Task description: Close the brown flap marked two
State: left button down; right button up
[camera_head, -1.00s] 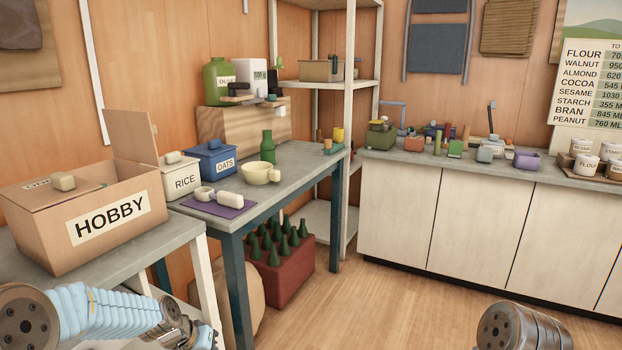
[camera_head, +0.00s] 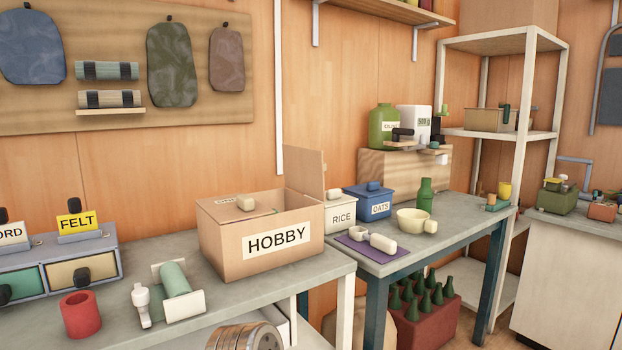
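The brown cardboard box marked HOBBY (camera_head: 225,240) sits on the grey bench, its front facing me. One brown flap (camera_head: 304,172) stands upright at its right end; no mark shows on the side I see. A pale block (camera_head: 246,202) rests on top at that side. The right part of the top looks open, with a bit of green inside. I cannot tell which flap is marked two. Neither gripper is in view.
A RICE bin (camera_head: 341,216) stands close right of the box. A green roll in a white holder (camera_head: 183,304), a red ring (camera_head: 80,315) and a drawer unit marked FELT (camera_head: 75,253) stand to the left.

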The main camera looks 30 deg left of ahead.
aim_at(305, 168)
jog(key=u, duration=0.4)
jog(key=i+l+u, duration=0.1)
jog(key=u, duration=0.25)
jog(key=l+u, duration=0.15)
jog(key=u, duration=0.25)
jog(key=i+l+u, duration=0.1)
jog(key=u, duration=0.25)
jog(key=i+l+u, duration=0.1)
jog(key=l+u, duration=0.4)
jog(key=l, duration=0.5)
jog(key=k+l+u, duration=0.1)
jog(key=l+u, duration=0.4)
jog(key=l, duration=0.5)
jog(key=k+l, duration=0.1)
jog(key=l, duration=0.5)
jog(key=k+l, duration=0.1)
jog(key=l, duration=0.5)
